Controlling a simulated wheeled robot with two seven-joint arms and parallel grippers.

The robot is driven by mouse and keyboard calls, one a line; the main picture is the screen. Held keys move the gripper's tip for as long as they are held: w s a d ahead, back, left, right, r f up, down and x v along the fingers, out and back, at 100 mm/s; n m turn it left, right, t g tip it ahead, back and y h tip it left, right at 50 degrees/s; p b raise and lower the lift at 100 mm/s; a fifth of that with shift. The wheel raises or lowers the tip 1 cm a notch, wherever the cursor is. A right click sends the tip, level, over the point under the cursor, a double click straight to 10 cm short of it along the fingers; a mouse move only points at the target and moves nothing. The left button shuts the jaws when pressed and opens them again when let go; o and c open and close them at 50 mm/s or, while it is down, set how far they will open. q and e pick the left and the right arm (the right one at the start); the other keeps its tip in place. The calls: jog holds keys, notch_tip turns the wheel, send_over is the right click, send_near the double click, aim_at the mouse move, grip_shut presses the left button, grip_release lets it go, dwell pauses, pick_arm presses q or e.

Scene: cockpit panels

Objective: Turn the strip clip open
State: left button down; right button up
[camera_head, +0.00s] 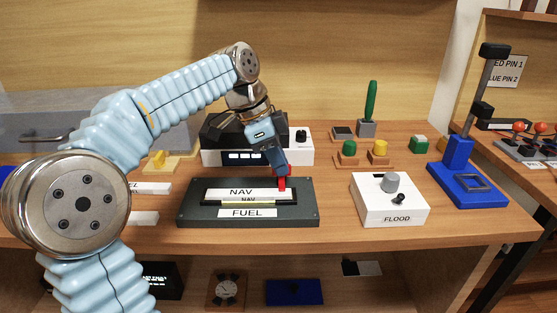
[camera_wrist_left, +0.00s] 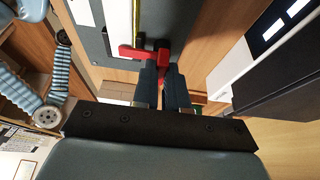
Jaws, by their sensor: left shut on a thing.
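The red strip clip (camera_head: 282,183) sits at the right end of the dark grey strip holder (camera_head: 190,213). It also shows in the left wrist view (camera_wrist_left: 130,52), where its red arm reaches left across the end of the white strip. The white NAV strip (camera_head: 240,192) lies in the holder, above a narrower NAV strip and the FUEL label. My left gripper (camera_head: 281,170) comes down from above and is shut on the clip. In the left wrist view, its two fingers (camera_wrist_left: 163,72) are on the clip's red body and hide part of it. My right gripper is not in view.
The white FLOOD box (camera_head: 372,212) with a grey knob stands right of the holder. A display unit (camera_head: 228,157) is close behind it. A blue stand (camera_head: 457,183) and several coloured blocks are further right. Bare wood lies between the holder and the FLOOD box.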

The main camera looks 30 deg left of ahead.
pick_arm(q)
jog(key=shift+n, duration=0.3)
jog(key=n+t+y, duration=0.1)
jog(key=n, duration=0.2)
jog(key=shift+s+n+b, duration=0.1)
jog(key=shift+n+b, duration=0.2)
jog(key=shift+b, duration=0.05)
jog(key=n+y, duration=0.1)
jog(key=n, duration=0.1)
jog(key=n+t, duration=0.1)
jog(key=n, duration=0.1)
jog(key=shift+d+n+y, duration=0.2)
jog(key=shift+n+y, duration=0.1)
jog(key=shift+y, duration=0.1)
jog(key=n+y, duration=0.2)
jog(key=n, duration=0.2)
jog(key=shift+d, duration=0.1)
jog(key=shift+d+n+y+p, duration=0.1)
jog(key=shift+n+y+p, duration=0.5)
jog(key=shift+n, duration=1.9)
jog(key=shift+g, duration=0.3)
jog(key=c, duration=1.2)
grip_release()
jog(key=shift+o, duration=0.2)
